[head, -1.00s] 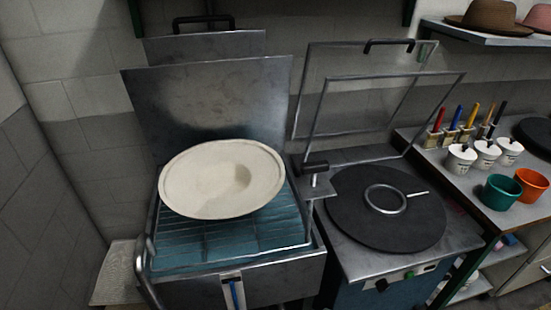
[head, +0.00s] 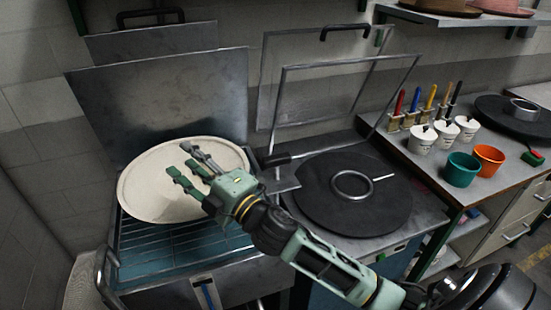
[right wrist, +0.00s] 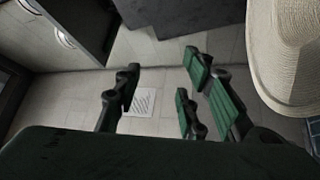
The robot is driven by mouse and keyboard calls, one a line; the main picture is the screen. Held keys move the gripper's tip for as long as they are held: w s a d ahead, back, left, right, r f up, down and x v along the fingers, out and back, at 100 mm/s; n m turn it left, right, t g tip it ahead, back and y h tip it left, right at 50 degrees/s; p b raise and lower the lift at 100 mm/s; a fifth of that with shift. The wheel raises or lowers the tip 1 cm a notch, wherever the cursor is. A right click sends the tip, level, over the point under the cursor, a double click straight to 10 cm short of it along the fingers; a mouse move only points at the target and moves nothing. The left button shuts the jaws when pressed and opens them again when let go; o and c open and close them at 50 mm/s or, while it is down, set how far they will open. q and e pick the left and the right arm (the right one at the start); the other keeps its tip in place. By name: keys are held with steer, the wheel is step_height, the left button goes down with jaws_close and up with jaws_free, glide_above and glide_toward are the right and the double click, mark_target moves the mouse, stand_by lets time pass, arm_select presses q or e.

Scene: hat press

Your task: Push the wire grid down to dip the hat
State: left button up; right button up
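The cream hat (head: 150,178) lies on the wire grid (head: 160,245) over the blue liquid of the metal vat (head: 165,290). The hat's brim also shows at the right edge of the right wrist view (right wrist: 292,60). My right gripper (head: 190,165) is over the right part of the hat in the head view, with its fingers spread and nothing between them. Its open fingers also show in the right wrist view (right wrist: 160,95). Whether it touches the hat, I cannot tell. My left gripper is not in view.
The vat's raised metal lid (head: 165,105) stands behind the hat. To the right is a round black plate (head: 325,210) with a metal ring (head: 352,186). A side table holds brushes, white cups (head: 422,140), a teal pot (head: 462,170) and an orange pot (head: 488,158).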

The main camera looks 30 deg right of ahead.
steer(key=s+a+r+n+g+y, duration=0.1)
steer(key=a+r+n+g+y, duration=0.4)
steer(key=r+n+y, duration=0.6)
steer(key=n+g+h, duration=1.3)
steer(key=n, duration=0.8)
glide_above(278, 156)
steer(key=d, duration=0.2)
steer(key=f, duration=0.5)
steer(key=shift+s+d+f, duration=0.2)
steer(key=shift+s+f, duration=0.1)
steer(key=shift+f, duration=0.1)
steer(key=shift+s+d+f+g+h, duration=0.1)
steer(key=shift+f+g+h, duration=0.05)
steer(key=shift+g+h, duration=0.15)
steer(key=p+x, duration=0.1)
steer(key=x, duration=0.6)
steer(key=shift+f, duration=0.15)
steer(key=shift+n, duration=0.3)
jaws_close()
